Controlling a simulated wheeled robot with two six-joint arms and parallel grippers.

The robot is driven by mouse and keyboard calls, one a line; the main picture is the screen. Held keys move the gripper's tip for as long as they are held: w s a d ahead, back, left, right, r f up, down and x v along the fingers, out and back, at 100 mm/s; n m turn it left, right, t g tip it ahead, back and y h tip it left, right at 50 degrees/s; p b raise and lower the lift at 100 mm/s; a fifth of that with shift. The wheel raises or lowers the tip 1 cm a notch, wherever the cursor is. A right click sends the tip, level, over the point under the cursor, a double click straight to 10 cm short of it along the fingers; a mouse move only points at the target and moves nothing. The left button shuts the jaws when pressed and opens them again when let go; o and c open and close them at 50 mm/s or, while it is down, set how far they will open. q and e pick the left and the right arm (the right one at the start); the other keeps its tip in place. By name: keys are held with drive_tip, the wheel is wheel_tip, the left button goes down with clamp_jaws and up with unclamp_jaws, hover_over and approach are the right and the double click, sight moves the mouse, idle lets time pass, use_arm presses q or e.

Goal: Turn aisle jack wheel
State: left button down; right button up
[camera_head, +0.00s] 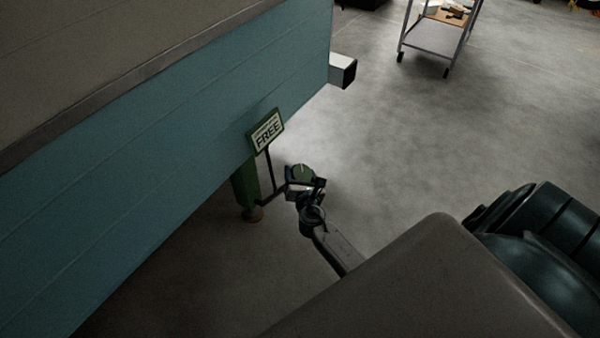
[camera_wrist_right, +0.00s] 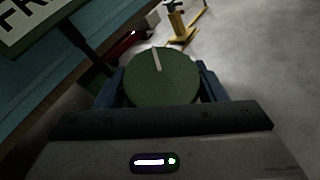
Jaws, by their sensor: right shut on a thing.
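The aisle jack wheel is a green round knob (camera_wrist_right: 162,80) with a white line on its face, seen large in the right wrist view. In the head view the wheel (camera_head: 301,172) shows small, beside the green jack post (camera_head: 245,187) under the camper's edge. My right gripper (camera_head: 304,186) is shut on the wheel, with one finger on each side of it in the wrist view (camera_wrist_right: 162,88). The white line points up and slightly left there. A sign reading FREE (camera_head: 267,131) stands on a thin post by the jack. My left gripper is not in view.
The teal camper wall (camera_head: 170,140) fills the left. A square metal beam end (camera_head: 343,71) sticks out from it. A wheeled cart (camera_head: 438,28) stands at the far top. A yellow stand (camera_wrist_right: 178,27) shows beyond the wheel.

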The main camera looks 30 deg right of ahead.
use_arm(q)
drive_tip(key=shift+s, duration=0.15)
use_arm(e)
drive_tip(key=shift+d, duration=0.1)
drive_tip(key=o, duration=1)
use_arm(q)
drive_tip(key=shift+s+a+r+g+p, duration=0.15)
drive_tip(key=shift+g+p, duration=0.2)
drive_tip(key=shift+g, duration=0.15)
use_arm(e)
drive_tip(key=v, duration=1.1)
